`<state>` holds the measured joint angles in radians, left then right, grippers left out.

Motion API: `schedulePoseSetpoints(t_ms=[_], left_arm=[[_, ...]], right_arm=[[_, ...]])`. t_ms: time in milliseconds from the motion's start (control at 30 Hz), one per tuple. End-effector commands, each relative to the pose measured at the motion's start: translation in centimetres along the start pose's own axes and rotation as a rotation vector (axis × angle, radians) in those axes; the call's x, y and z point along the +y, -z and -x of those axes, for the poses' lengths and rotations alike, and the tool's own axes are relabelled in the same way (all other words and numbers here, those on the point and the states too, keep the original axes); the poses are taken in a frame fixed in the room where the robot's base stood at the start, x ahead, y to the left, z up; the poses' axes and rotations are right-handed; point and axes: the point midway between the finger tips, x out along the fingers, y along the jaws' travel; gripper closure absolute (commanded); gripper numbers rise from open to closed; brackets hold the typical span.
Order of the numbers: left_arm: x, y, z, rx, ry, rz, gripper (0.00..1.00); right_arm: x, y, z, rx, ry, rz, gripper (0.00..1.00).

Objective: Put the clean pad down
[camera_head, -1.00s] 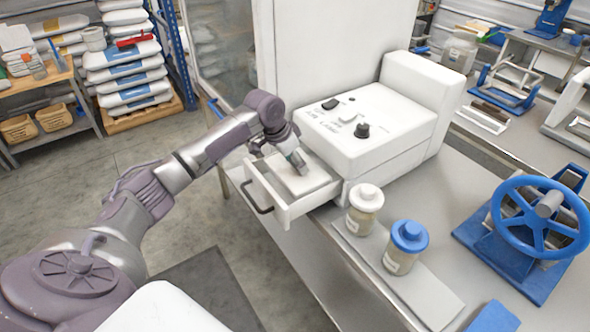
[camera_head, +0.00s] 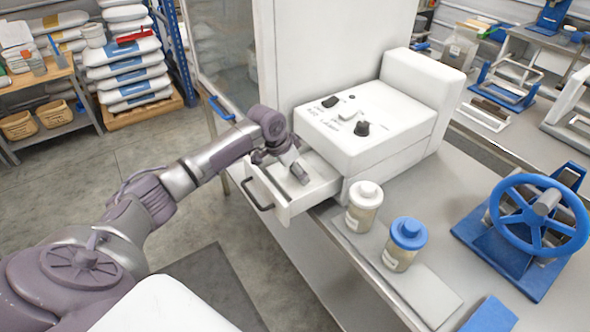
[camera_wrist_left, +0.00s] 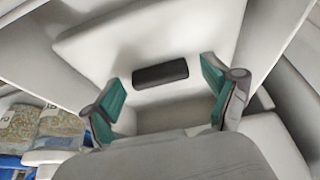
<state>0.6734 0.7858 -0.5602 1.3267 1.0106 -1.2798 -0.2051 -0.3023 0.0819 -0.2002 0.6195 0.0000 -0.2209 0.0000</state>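The white pad (camera_wrist_left: 205,40) carries a short dark grip bar (camera_wrist_left: 160,73) and lies flat in the left wrist view. In the head view the pad (camera_head: 317,187) is inside the pulled-out drawer (camera_head: 297,208) of the white machine (camera_head: 365,130). My left gripper (camera_wrist_left: 160,92) is open, with its green-faced fingers spread wide to either side of the bar and apart from it. In the head view my left gripper (camera_head: 291,160) is over the drawer and hides part of it. My right gripper is not in view.
A white-lidded jar (camera_head: 363,207) and a blue-lidded jar (camera_head: 405,244) stand on a grey plate (camera_head: 430,297) right of the drawer. A blue handwheel (camera_head: 540,217) is farther right. The machine body closely borders the drawer.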

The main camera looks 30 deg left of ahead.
Motion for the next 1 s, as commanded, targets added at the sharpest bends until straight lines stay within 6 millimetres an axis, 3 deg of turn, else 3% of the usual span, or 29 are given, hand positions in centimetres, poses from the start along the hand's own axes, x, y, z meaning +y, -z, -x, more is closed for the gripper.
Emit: schedulePoseSetpoints(t_ms=[333,700,1000], left_arm=[[-0.1,0.1,1.3,0.002,0.001,-0.002,0.13],[-0.1,0.2,8.9,0.004,0.003,-0.001,0.13],[0.0,0.1,12.1,0.000,-0.001,0.000,0.13]], right_arm=[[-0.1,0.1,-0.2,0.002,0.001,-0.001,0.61],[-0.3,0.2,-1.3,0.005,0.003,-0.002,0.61],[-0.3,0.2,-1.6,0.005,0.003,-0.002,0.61]])
